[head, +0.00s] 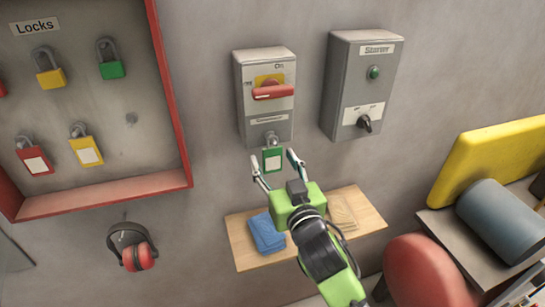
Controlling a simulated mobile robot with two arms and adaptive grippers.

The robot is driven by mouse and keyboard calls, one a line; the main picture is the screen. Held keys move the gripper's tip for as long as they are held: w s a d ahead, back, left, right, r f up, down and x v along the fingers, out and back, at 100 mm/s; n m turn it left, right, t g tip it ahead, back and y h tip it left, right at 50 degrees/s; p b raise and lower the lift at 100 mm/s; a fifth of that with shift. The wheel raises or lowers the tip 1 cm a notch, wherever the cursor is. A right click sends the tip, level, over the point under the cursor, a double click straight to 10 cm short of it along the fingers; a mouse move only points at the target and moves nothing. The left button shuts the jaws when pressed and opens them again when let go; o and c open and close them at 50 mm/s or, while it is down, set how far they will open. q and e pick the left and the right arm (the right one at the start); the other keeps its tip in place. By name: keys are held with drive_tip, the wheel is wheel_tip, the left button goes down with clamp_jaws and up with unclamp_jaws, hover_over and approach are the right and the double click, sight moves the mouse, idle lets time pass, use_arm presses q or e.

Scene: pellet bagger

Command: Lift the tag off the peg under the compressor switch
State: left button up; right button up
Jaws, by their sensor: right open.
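The compressor switch (250,92) is a grey wall box with a red handle on a yellow plate. Its lower label is too small to read surely. Under it hangs a green tag (273,168) with a pale face, below a grey metal fitting (271,138); the peg itself is not clear. My right gripper (274,158) is open, its two fingertips to the left and right of the tag in the picture. I see gaps on both sides; its depth relative to the tag is hard to tell. My left gripper is not in view.
A second grey box (347,85) with a black knob is at the right. A wooden shelf (245,262) below holds blue cloths (264,234). A red-framed lock board (110,200) and ear muffs (133,247) are at left. The wall between is clear.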

drive_tip(key=c, duration=1)
drive_tip(key=shift+r, duration=0.1)
drive_tip(key=shift+r+p, duration=0.15)
drive_tip(key=shift+p, duration=0.25)
drive_tip(key=shift+r, duration=0.1)
drive_tip(key=r+p+v, duration=0.1)
drive_tip(key=p+v, duration=0.1)
drive_tip(key=v, duration=1.6)
drive_tip(key=shift+p, duration=0.35)
drive_tip(key=shift+r, duration=0.1)
